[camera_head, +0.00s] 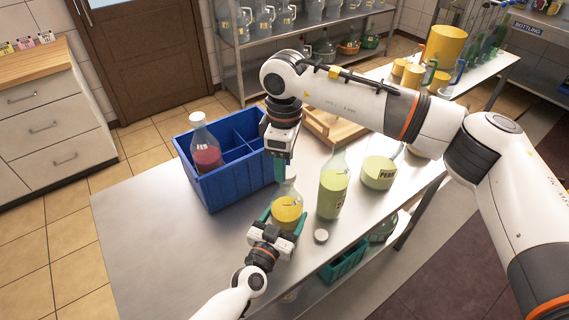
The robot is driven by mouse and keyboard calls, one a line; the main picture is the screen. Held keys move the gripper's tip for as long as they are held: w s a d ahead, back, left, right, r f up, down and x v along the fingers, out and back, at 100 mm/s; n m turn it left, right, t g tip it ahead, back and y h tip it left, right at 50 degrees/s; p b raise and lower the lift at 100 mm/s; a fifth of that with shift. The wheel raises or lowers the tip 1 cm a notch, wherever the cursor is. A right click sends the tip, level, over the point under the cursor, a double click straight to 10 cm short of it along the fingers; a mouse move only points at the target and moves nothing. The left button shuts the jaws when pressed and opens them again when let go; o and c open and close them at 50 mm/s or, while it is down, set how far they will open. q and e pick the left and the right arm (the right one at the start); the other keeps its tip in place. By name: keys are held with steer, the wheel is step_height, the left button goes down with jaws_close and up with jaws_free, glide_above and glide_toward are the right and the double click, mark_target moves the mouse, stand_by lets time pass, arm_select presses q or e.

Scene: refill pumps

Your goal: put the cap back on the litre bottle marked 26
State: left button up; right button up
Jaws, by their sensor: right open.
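A clear bottle of yellow liquid (287,212) stands on the steel table. My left gripper (282,220) has its teal fingers on both sides of its lower body and appears to hold it. My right gripper (279,178) points down just above that bottle's neck; its fingers are open and seen edge-on, and I see no cap between them. A small round pale cap (321,236) lies on the table to the right of my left gripper. A taller bottle of green liquid (332,190) stands to the right. I cannot read the number 26 on any bottle.
A blue divided crate (222,185) holds a bottle of red liquid (206,150). A wide jar of pale green liquid (379,170) and a wooden tray (326,124) are near my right arm. The steel table (150,235) is clear at the left front.

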step_height(320, 180, up, 3)
steer(key=shift+f, duration=0.2)
